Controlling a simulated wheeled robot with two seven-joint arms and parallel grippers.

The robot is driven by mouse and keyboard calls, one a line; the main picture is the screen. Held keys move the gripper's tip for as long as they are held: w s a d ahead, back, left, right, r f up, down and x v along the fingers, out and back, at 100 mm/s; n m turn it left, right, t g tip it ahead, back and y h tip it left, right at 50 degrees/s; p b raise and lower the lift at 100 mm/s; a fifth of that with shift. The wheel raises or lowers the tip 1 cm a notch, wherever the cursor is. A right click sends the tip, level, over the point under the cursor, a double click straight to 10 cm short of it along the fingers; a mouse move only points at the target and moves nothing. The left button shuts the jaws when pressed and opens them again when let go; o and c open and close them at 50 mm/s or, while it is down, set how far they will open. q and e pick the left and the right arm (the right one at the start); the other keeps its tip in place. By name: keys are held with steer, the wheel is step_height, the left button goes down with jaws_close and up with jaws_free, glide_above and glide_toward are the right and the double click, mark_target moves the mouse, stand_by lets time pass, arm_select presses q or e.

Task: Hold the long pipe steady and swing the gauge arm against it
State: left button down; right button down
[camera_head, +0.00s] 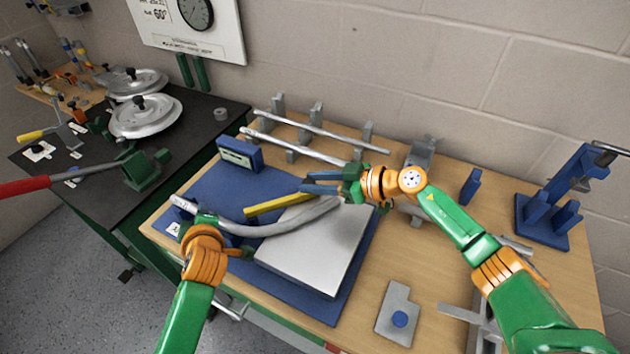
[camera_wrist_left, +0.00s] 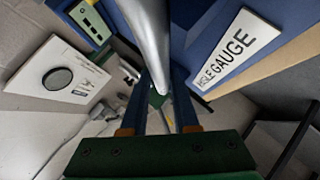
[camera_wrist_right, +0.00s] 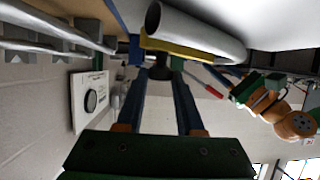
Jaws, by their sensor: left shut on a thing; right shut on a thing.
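The long pipe (camera_head: 270,225), grey and bent, lies over the blue angle gauge board (camera_head: 225,190) and a pale plate (camera_head: 320,250). My left gripper (camera_head: 190,213) is shut on it near its left end; the pipe runs between the fingers in the left wrist view (camera_wrist_left: 152,50). The yellow gauge arm (camera_head: 275,205) lies close along the far side of the pipe's bend. My right gripper (camera_head: 308,184) is shut at its right end. In the right wrist view the gauge arm (camera_wrist_right: 185,50) is beside the pipe (camera_wrist_right: 200,30); whether they touch is unclear.
A blue block with a pale display (camera_head: 240,155) stands at the board's far edge. Straight pipes (camera_head: 295,148) rest on a grey rack behind. A black bench (camera_head: 90,190) with metal lids stands left.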

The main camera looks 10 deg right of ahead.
steer(key=shift+s, duration=0.1)
stand_by(0.4)
steer(key=shift+s+d+m+t, duration=0.1)
steer(key=shift+s+m+t, duration=0.15)
steer(key=shift+m+t, duration=0.05)
steer(key=shift+s+m+t+h, duration=0.6)
steer(key=shift+s+h, duration=0.1)
steer(key=shift+s, duration=0.15)
steer(key=c, duration=0.5)
jaws_free()
steer(key=shift+c, duration=0.2)
